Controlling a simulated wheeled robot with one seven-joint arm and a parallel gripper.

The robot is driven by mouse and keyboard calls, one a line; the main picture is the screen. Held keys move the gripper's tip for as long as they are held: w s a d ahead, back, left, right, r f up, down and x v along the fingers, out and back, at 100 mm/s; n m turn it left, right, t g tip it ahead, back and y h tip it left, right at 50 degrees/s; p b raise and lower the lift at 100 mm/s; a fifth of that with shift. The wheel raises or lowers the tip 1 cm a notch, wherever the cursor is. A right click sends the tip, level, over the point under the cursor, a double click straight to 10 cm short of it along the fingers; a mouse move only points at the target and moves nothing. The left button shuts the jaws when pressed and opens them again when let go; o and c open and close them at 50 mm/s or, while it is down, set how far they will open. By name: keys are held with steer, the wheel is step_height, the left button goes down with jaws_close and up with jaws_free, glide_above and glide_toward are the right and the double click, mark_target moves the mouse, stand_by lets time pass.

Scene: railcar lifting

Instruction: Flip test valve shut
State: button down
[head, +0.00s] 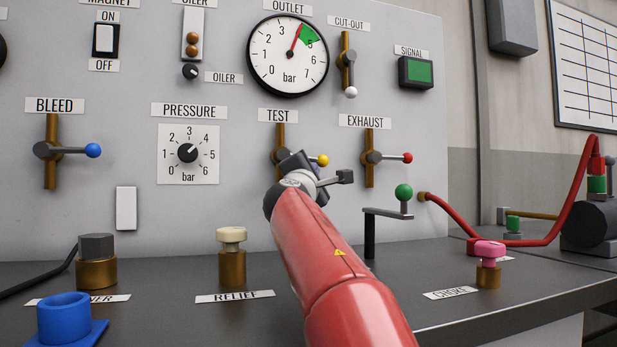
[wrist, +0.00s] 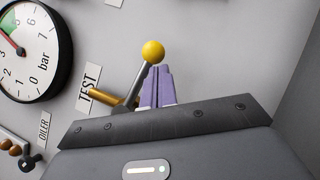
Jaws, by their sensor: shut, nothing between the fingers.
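The test valve has a brass vertical pipe (head: 279,140) under the TEST label, with a grey lever ending in a yellow ball (head: 322,160). The ball sticks out to the right of the pipe, so the lever looks roughly horizontal; my gripper hides much of it. In the wrist view the lever runs from the brass pipe (wrist: 103,97) to the yellow ball (wrist: 152,52). My gripper (wrist: 158,72) is shut and empty, its purple fingers close beside the lever, just below the ball in that picture. I cannot tell whether they touch. In the head view my gripper (head: 298,163) is at the valve.
The exhaust valve with its red ball (head: 407,158) is close on the right. A green-knobbed crank (head: 403,192) stands in front of it. The pressure dial (head: 188,154) is on the left. The relief knob (head: 232,238) and pink choke knob (head: 489,252) stand on the bench.

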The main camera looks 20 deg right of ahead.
steer(key=shift+d+r, duration=0.15)
steer(key=shift+r, duration=0.2)
stand_by(0.5)
steer(key=b+v, duration=0.3)
steer(key=v, duration=0.4)
steer(key=shift+s, duration=0.35)
steer(key=shift+s+a+f, duration=0.1)
steer(key=shift+a, duration=0.2)
